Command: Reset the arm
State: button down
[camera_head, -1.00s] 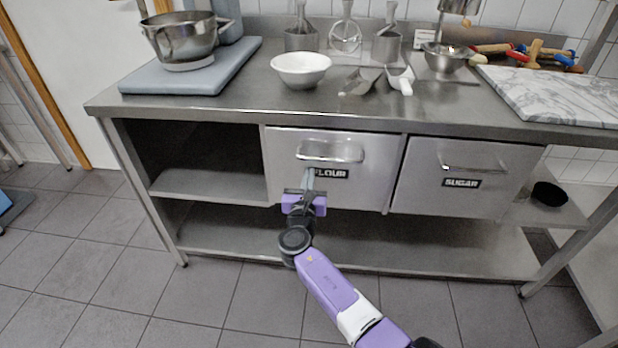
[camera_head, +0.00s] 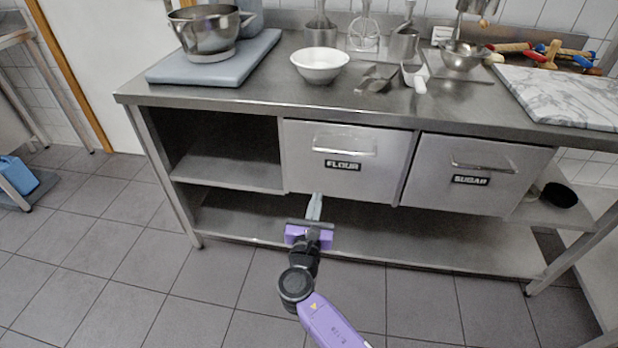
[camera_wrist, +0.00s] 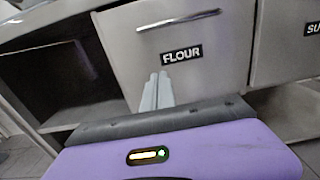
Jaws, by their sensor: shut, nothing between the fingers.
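My gripper (camera_head: 314,208) is purple and black with pale grey fingers. It is shut and empty, low in front of the flour drawer (camera_head: 350,180) near that drawer's lower edge. In the wrist view my gripper's fingers (camera_wrist: 157,92) lie together and point at the front of the flour drawer (camera_wrist: 215,65), below its label. The flour drawer looks closed, and its bar handle is clear of my fingers. My arm reaches up from the bottom of the head view.
A sugar drawer (camera_head: 470,192) is to the right. The steel counter (camera_head: 230,98) above holds a white bowl (camera_head: 320,66), scoops, a mixing bowl (camera_head: 208,32) and a marble board (camera_head: 560,95). Open shelves (camera_head: 225,172) are at the left. The tiled floor (camera_head: 130,250) in front is clear.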

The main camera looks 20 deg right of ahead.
jog(key=s+a+m+y, duration=0.3)
jog(key=a+m+y, duration=0.35)
jog(key=m, duration=0.25)
jog(key=s+a+m+y+p, duration=0.35)
jog(key=s+m, duration=0.45)
jog(key=s, duration=0.4)
jog(key=s+d+r+m+p, duration=0.2)
jog(key=s+r+m, duration=0.2)
jog(key=s, duration=0.7)
jog(key=s+d+r+m+p, duration=0.2)
jog(key=s+r, duration=0.6)
jog(key=s, duration=0.4)
jog(key=s+d+r+m+h+p, duration=0.1)
jog(key=s+d+r+m, duration=0.3)
jog(key=s, duration=0.7)
notch_tip(320, 180, up, 2)
jog(key=m+p, duration=0.1)
jog(key=m, duration=0.2)
jog(key=shift+s+d+r+g, duration=0.15)
jog(key=shift+d+g, duration=0.05)
jog(key=shift+g, duration=0.2)
